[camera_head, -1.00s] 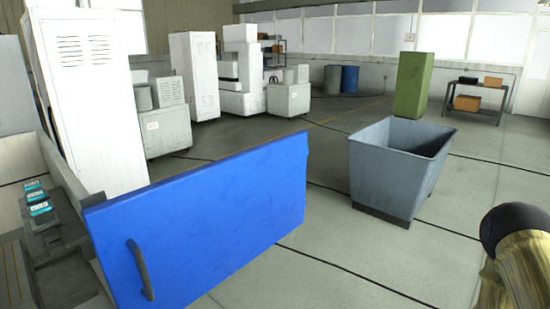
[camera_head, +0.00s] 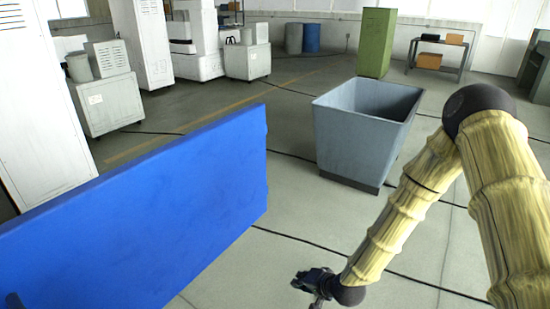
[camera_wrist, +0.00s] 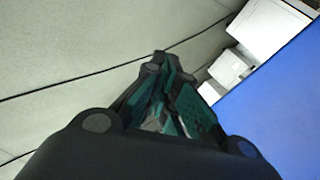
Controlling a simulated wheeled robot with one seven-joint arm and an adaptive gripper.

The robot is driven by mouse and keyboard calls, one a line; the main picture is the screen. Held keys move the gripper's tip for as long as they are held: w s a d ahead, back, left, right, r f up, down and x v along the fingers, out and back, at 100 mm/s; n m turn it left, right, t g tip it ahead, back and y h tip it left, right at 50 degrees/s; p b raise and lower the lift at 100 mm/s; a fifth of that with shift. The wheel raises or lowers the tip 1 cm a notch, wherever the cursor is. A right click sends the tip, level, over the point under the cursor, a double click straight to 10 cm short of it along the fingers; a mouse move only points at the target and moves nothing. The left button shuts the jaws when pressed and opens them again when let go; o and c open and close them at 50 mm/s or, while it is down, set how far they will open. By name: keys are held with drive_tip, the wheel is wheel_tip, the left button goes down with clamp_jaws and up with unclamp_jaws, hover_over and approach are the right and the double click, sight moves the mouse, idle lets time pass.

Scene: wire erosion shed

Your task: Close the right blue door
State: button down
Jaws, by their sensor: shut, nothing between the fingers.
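The blue door (camera_head: 150,215) stands out into the room at the left of the head view, seen at a slant. In the wrist view my gripper (camera_wrist: 165,95) is shut and empty, and the blue door (camera_wrist: 280,110) fills the right side. I cannot tell the exact distance between gripper and door.
A grey open bin (camera_head: 360,135) stands on the floor beyond my arm. A green cabinet (camera_head: 376,42), white cabinets (camera_head: 140,40) and a low table (camera_head: 438,58) stand further back. The floor between the door and the bin is clear.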

drive_tip(key=w+r+m+t+y+b, duration=0.15)
drive_tip(key=w+r+t, duration=0.25)
drive_tip(key=w+r, duration=1)
drive_tip(key=w+r+m+t+y, duration=0.3)
drive_tip(key=w+r, duration=0.6)
drive_tip(key=r, duration=0.9)
drive_tip(key=d+p+x, duration=0.1)
drive_tip(key=p+x, duration=0.1)
drive_tip(key=x, duration=0.8)
drive_tip(key=shift+s+a+f+p, duration=0.1)
drive_tip(key=shift+s+a+p, duration=0.2)
drive_tip(key=shift+s+a, duration=0.4)
drive_tip(key=shift+s+a+f+p, duration=0.2)
drive_tip(key=shift+s+a, duration=0.25)
drive_tip(key=shift+s, duration=0.5)
